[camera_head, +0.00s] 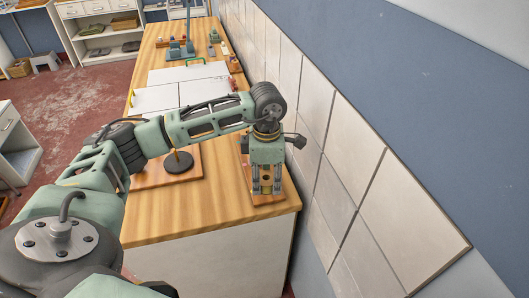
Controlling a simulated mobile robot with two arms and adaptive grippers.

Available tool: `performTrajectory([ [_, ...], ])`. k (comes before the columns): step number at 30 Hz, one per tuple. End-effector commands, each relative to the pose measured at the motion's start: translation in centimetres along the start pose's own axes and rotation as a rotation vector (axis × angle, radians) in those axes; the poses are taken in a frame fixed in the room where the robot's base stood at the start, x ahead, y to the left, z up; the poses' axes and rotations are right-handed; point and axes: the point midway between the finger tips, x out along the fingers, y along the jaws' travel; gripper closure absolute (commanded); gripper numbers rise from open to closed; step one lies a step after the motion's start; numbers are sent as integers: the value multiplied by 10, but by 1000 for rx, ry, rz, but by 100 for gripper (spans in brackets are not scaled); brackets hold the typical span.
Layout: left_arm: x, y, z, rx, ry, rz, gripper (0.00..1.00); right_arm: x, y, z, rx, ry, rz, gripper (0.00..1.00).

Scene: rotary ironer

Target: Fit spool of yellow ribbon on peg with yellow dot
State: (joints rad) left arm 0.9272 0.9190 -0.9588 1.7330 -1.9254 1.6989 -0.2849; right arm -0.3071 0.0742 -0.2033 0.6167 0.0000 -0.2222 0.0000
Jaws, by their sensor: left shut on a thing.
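My left gripper (266,188) points down over the near right end of the wooden counter, with its fingers on either side of a small brown and yellowish thing. This looks like the spool of yellow ribbon (266,181), mostly hidden by the gripper. Below and behind it is a narrow orange-brown board (272,200) along the wall side. The peg with the yellow dot cannot be made out; the gripper covers much of this board. I cannot tell whether the spool is around a peg. My right gripper is not in view.
A square wooden board (160,181) with a dark disc (179,162) on a post lies left of the gripper, under my arm. White panels (158,99) lie further back, with a teal device (181,50) beyond. A tiled wall (342,165) stands close on the right.

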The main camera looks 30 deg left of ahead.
Motion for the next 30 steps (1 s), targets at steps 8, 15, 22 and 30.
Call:
performTrajectory([
  [8,-37,34,-3,-514,-3,-1,87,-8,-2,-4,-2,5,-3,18],
  [15,-43,39,-4,-617,-3,-1,87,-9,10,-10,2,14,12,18],
  [22,-42,39,-4,-612,-2,0,87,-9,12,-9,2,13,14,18],
  [30,-33,39,-4,-598,-1,2,87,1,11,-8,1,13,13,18],
])
